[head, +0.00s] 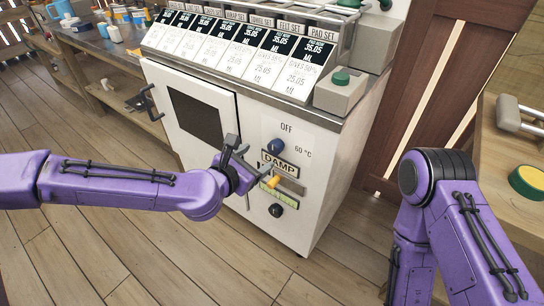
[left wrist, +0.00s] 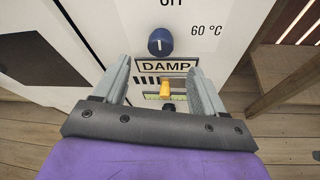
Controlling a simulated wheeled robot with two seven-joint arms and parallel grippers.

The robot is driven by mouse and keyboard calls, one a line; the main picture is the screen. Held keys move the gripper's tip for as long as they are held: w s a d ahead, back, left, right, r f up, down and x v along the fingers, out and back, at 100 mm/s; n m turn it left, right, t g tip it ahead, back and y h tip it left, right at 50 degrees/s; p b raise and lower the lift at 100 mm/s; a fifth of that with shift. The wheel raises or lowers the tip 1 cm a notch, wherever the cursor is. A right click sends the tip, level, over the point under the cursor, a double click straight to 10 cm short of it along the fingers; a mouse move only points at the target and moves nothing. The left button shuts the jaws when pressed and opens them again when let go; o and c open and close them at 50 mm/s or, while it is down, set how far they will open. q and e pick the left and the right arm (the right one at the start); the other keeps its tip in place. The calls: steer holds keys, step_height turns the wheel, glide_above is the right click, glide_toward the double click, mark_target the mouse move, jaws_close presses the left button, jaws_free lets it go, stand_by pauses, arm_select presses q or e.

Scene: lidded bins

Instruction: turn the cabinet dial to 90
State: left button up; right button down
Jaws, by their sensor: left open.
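The white cabinet (head: 310,180) has a blue dial (head: 276,146) on its front, with "OFF" above it and "60 °C" to its right. In the left wrist view the blue dial (left wrist: 160,42) has a pale pointer mark that looks upright, toward "OFF". No "90" mark is readable. My left gripper (head: 248,157) is open and empty, just left of and below the dial in the head view. In the left wrist view its fingertips (left wrist: 158,68) stand apart, short of the dial, with the DAMP label between them. My right gripper is out of view.
Below the dial are a DAMP label (head: 280,165), a yellow knob (head: 272,182) and a dark knob (head: 276,210). A door with a dark window (head: 203,115) is on the left. A bench (head: 500,170) stands at the right.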

mark_target(273, 149)
arm_select(q)
steer(key=x, duration=0.9)
steer(key=shift+w+d+f, duration=0.2)
steer(key=shift+d+f, duration=0.05)
steer(key=shift+f, duration=0.05)
steer(key=c, duration=1.1)
